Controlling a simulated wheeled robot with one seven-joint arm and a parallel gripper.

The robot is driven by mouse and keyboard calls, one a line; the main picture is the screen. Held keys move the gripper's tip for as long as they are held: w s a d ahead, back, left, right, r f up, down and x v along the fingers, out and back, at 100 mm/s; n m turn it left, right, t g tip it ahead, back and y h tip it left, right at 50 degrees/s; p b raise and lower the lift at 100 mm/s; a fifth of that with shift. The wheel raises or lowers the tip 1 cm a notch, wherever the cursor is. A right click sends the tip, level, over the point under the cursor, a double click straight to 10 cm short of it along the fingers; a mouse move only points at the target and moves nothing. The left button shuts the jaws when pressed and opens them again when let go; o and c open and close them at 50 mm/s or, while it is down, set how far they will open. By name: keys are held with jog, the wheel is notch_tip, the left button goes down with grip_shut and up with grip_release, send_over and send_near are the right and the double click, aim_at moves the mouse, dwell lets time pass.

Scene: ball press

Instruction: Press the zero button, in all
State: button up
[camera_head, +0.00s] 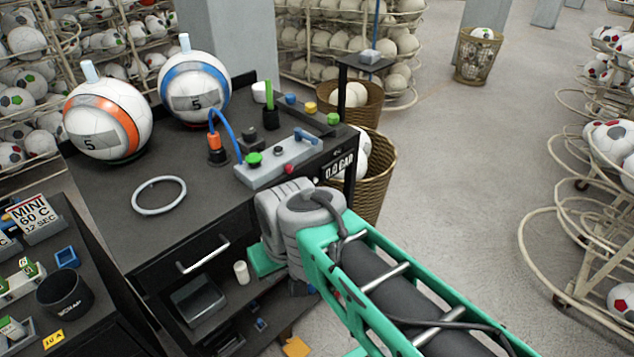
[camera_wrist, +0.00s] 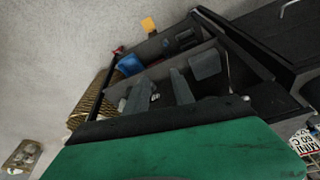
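A grey control panel (camera_head: 270,165) lies on the bench top, with a green button (camera_head: 253,158), a small red button (camera_head: 289,168) and a blue handle (camera_head: 304,136). Beside it on the bench's front corner is a display (camera_head: 340,165) reading "0.0 BAR". I cannot read a zero label on any button. In the head view my wrist hides most of my gripper, low in front of the bench. In the wrist view my gripper (camera_wrist: 159,94) has two grey fingers apart with nothing between them. It points at the bench's lower shelves, away from the panel.
Two soccer balls, one orange-banded (camera_head: 108,120) and one blue-banded (camera_head: 194,88), stand on the bench beside a white ring (camera_head: 159,195). Blue (camera_head: 290,98), yellow (camera_head: 310,107) and green (camera_head: 333,119) knobs sit along its back edge. A wicker basket (camera_head: 378,180) stands right of the bench.

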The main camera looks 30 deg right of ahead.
grip_shut()
dwell(1.4)
